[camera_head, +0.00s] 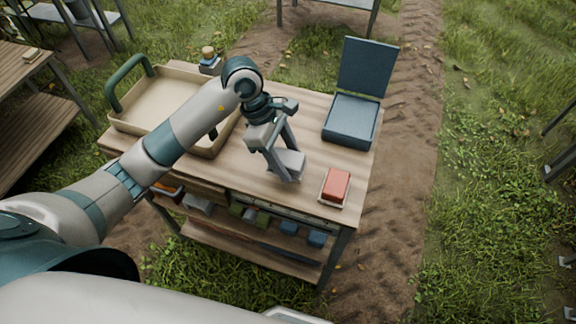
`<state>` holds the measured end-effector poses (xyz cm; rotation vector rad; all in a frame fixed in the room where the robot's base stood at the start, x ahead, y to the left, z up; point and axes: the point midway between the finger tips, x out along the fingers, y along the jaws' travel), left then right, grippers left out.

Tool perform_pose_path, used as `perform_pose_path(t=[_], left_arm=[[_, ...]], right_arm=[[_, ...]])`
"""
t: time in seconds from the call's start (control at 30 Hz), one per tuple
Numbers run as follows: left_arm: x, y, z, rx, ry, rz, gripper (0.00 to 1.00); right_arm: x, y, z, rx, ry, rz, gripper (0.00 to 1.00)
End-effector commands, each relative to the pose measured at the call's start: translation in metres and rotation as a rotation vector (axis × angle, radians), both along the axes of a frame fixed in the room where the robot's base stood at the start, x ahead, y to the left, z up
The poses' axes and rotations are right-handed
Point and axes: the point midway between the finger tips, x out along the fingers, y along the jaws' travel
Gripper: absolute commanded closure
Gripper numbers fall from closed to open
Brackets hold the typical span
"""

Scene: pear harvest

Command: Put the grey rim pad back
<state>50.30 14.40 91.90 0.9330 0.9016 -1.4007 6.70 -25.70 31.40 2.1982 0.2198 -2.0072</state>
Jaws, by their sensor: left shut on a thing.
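My left gripper (291,168) reaches in from the left over the middle of the wooden workbench (312,199). It points down and is shut on a small light-grey block, which looks like the grey rim pad (291,160). The fingers partly cover the pad. The pad is at or just above the bench top; I cannot tell if it touches. My right gripper is not in view.
A beige tray (134,127) with green handles stands at the bench's left, partly behind my arm. A blue-grey case (349,121) with its lid up is at the back right. A red block (337,184) sits on a pale base at the front right. Several items lie on the shelf below.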

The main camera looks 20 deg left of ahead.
Motion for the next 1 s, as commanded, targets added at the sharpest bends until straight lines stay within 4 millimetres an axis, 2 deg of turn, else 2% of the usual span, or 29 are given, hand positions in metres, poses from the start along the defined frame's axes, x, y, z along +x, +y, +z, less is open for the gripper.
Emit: perform_pose_path(t=[0.27, 0.67, 1.0], left_arm=[[0.000, -0.001, -0.002, -0.001, 0.001, 0.001, 0.78], [-0.001, 0.000, -0.039, 0.000, 0.002, 0.001, 0.78], [0.000, 0.000, -0.042, 0.001, -0.001, 0.001, 0.78]], right_arm=[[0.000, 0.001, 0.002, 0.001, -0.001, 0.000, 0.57], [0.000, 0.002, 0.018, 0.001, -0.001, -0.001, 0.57], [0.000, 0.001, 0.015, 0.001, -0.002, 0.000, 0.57]])
